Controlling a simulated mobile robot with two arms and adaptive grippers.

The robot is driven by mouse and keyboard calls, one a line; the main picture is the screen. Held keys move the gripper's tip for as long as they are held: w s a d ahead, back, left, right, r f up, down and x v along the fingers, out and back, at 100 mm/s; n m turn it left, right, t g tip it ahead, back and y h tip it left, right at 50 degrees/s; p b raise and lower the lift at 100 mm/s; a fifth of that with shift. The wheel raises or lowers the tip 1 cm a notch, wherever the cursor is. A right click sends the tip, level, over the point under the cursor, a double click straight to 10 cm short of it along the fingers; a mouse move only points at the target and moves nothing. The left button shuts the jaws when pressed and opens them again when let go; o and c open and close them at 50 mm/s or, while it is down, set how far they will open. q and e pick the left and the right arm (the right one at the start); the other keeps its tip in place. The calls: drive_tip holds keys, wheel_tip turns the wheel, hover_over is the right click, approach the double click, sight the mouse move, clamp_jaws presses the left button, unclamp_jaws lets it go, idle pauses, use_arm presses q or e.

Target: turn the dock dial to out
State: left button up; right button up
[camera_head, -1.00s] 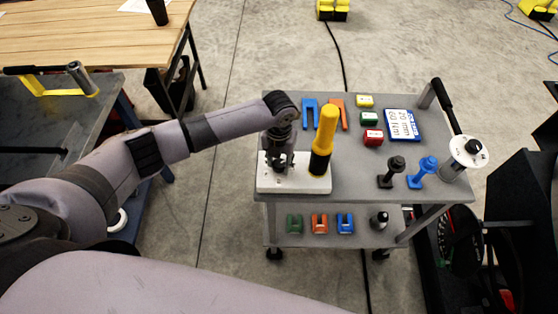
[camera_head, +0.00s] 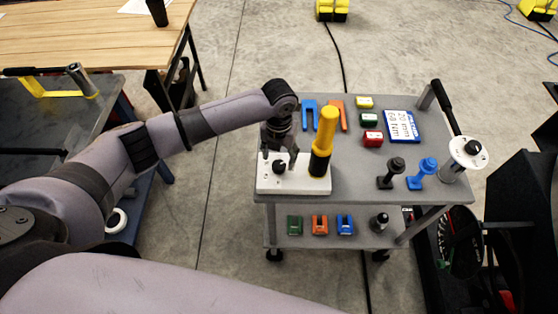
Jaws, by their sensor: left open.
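The dock (camera_head: 310,187) is a white block at the left front of the grey cart's top. Its dial is a small black knob (camera_head: 279,167) on the block's top, left of a yellow tool with a black collar (camera_head: 324,140) that stands upright on the block. My left gripper (camera_head: 279,158) points down just behind and above the knob, with its fingers apart and nothing between them that I can make out. Whether a finger touches the knob I cannot tell. The dial's markings are too small to read. My right gripper is not in view.
The cart top (camera_head: 345,180) also holds blue and orange forks, several small coloured blocks, a blue-and-white sign (camera_head: 402,126), black and blue knobbed pieces and a post with a black handle (camera_head: 448,105). The lower shelf (camera_head: 300,238) holds more small parts. A workbench stands at left.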

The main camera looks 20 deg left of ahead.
sight(279, 165)
use_arm(q)
wheel_tip(279, 165, up, 8)
drive_tip(key=shift+r, duration=0.2)
drive_tip(key=shift+f, duration=0.1)
idle(0.4)
